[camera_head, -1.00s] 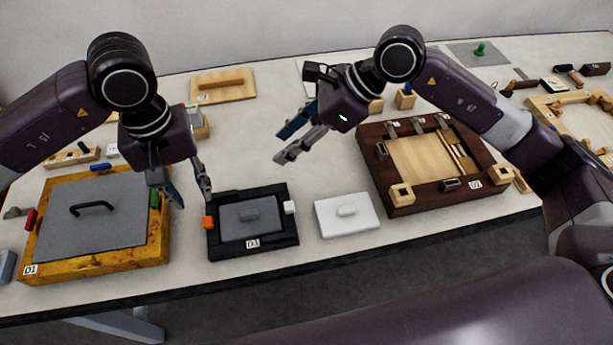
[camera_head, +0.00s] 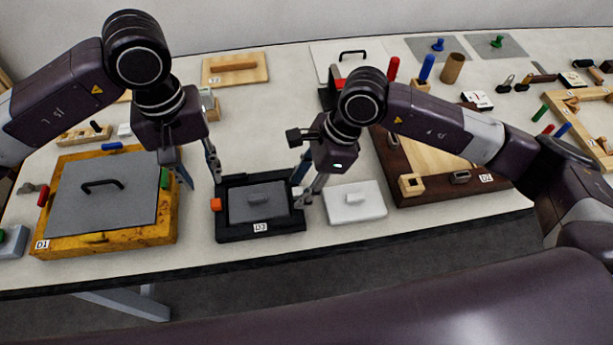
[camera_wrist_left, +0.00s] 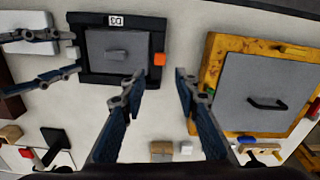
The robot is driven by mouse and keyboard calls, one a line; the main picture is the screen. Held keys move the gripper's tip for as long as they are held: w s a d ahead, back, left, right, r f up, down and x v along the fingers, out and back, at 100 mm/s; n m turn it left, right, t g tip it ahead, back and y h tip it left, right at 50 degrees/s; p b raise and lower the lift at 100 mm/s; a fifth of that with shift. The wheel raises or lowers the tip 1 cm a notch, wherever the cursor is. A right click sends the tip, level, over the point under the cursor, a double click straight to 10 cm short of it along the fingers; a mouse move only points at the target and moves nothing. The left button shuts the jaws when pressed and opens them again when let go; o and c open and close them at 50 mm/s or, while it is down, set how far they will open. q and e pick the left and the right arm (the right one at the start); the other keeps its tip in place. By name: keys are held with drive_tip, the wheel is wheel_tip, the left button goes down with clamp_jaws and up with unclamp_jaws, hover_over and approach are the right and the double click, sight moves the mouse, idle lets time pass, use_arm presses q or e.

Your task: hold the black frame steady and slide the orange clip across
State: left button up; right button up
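The black frame (camera_head: 284,227), labelled D3, lies flat on the table around a grey panel with a handle (camera_head: 258,202). It also shows in the left wrist view (camera_wrist_left: 158,36). The orange clip (camera_head: 216,204) sits on its left side. In the left wrist view the orange clip (camera_wrist_left: 159,59) lies just beyond the fingertips of my left gripper (camera_wrist_left: 158,78). My left gripper (camera_head: 203,182) is open and empty. My right gripper (camera_head: 303,192) is at the frame's right side. Its fingers are apart, with a white clip (camera_wrist_left: 72,52) between them; contact is unclear.
A yellow wooden frame (camera_head: 110,242) with a grey panel (camera_head: 120,208) stands to the left. A white lidded piece (camera_head: 355,202) lies right of the black frame. A dark wooden tray (camera_head: 398,171) is further right. Small blocks (camera_head: 208,104) stand behind.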

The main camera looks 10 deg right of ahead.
sight(216, 202)
clamp_jaws()
use_arm(q)
drive_tip(key=shift+o, duration=0.6)
drive_tip(key=shift+w+r+m, duration=0.1)
drive_tip(key=shift+r+m, duration=0.3)
drive_tip(key=shift+r, duration=0.2)
drive_tip(key=shift+m, duration=0.4)
wheel_tip(216, 202, down, 11)
drive_tip(key=shift+f, duration=0.1)
clamp_jaws()
